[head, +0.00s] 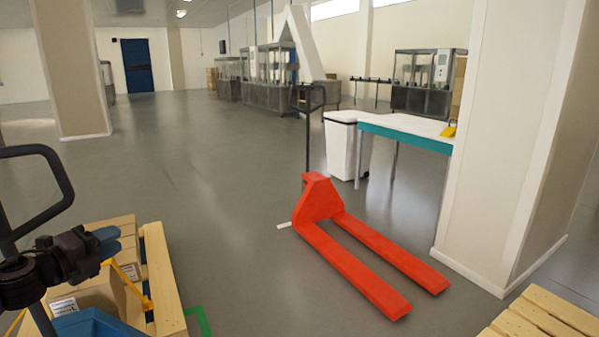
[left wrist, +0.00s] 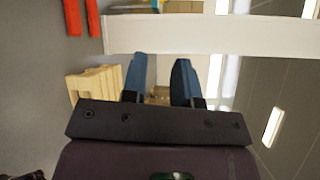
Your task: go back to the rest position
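My left gripper (head: 110,240) is at the lower left of the head view, above a wooden pallet with cardboard boxes. In the left wrist view its two blue fingers stand apart with a clear gap between them (left wrist: 160,78), and nothing is held in the gap. Small brown boxes show far behind the gap. My right gripper is not in view.
A red pallet jack (head: 320,200) stands on open grey floor. A pallet (head: 163,280) with boxes (head: 98,296) is at lower left, near a black handle (head: 58,172). A pillar (head: 500,140), white bin (head: 343,148) and table (head: 405,128) are right. Another pallet (head: 545,315) is lower right.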

